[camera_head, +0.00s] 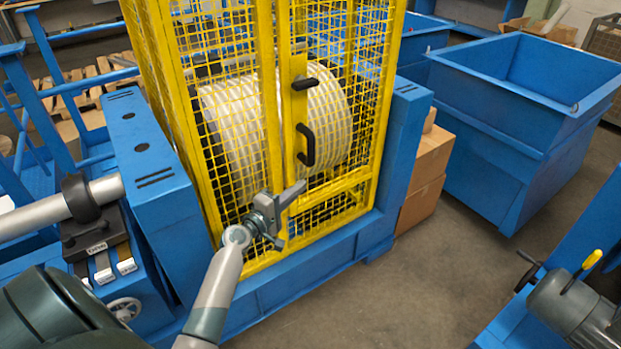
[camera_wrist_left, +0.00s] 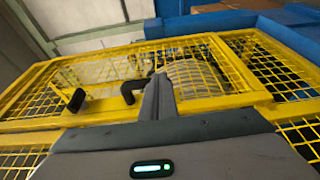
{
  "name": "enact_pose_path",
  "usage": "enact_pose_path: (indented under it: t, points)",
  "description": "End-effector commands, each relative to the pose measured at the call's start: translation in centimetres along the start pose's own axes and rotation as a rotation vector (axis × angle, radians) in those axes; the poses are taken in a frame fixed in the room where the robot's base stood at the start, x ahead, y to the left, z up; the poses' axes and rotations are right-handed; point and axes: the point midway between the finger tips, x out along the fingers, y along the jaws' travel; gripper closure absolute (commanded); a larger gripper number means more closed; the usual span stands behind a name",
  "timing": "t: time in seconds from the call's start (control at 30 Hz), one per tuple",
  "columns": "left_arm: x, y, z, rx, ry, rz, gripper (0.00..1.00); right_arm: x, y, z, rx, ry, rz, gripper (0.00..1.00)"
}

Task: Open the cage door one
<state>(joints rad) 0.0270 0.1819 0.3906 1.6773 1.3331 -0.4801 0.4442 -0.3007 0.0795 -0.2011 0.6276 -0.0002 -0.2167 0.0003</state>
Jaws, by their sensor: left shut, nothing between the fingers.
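The cage (camera_head: 270,120) is a tall yellow mesh guard around a pale ribbed drum. The cage door (camera_head: 335,190) is its yellow-framed mesh panel and looks closed in its frame. It carries a black bow handle (camera_head: 306,145) and a black lever-like part (camera_head: 305,84) above it. My left gripper (camera_head: 299,190) is shut and empty, in front of the cage below the bow handle and apart from it. In the left wrist view, the shut fingers (camera_wrist_left: 158,84) overlap the near end of the bow handle (camera_wrist_left: 132,92), and the other black part (camera_wrist_left: 76,100) shows further left. My right gripper is not in view.
A blue machine base (camera_head: 300,270) runs under the cage, with a blue block (camera_head: 145,150) to its left. Cardboard boxes (camera_head: 428,165) and a large blue bin (camera_head: 510,120) stand to the right.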

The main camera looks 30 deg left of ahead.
Motion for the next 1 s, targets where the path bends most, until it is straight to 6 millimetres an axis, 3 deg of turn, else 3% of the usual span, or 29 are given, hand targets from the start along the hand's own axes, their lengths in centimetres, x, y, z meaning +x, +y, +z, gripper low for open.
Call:
enact_pose_path:
  t: [0.27, 0.7, 1.0]
  points:
    - [2.4, 0.2, 0.0, -0.001, 0.0, 0.002, 1.0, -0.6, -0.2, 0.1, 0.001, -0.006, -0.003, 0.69]
    - [8.6, 0.1, 0.0, -0.001, 0.0, 0.001, 1.0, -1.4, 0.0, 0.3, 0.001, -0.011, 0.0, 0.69]
    - [9.9, 0.0, 0.0, 0.001, 0.0, 0.0, 1.0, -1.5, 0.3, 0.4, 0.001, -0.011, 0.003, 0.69]
